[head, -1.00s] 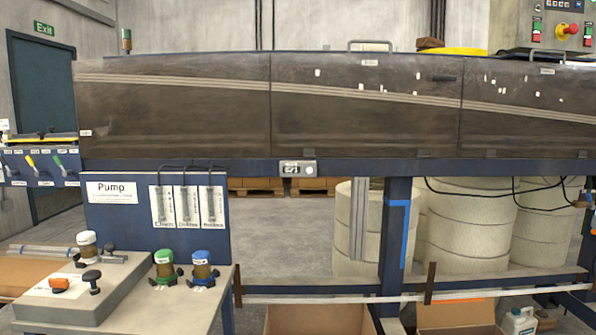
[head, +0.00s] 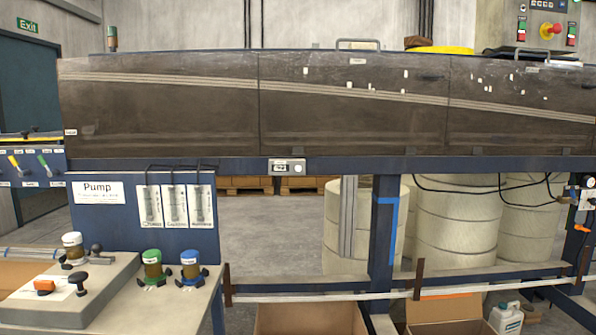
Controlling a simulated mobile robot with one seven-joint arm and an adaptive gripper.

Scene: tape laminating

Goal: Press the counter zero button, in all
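The counter (head: 287,167) is a small grey box with a dark display, fixed on the blue beam under the long dark machine housing, near the middle of the head view. A round pale button (head: 298,168) shows at its right end. The digits are too small to read. Nothing touches the counter. My gripper is not in view.
A pump station (head: 97,193) with a blue panel, a bench and several knobs stands at lower left. Blue frame posts (head: 384,225) and a low rail cross the area under the beam. Open cardboard boxes (head: 309,318) sit in front. The floor (head: 262,235) below the counter looks clear.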

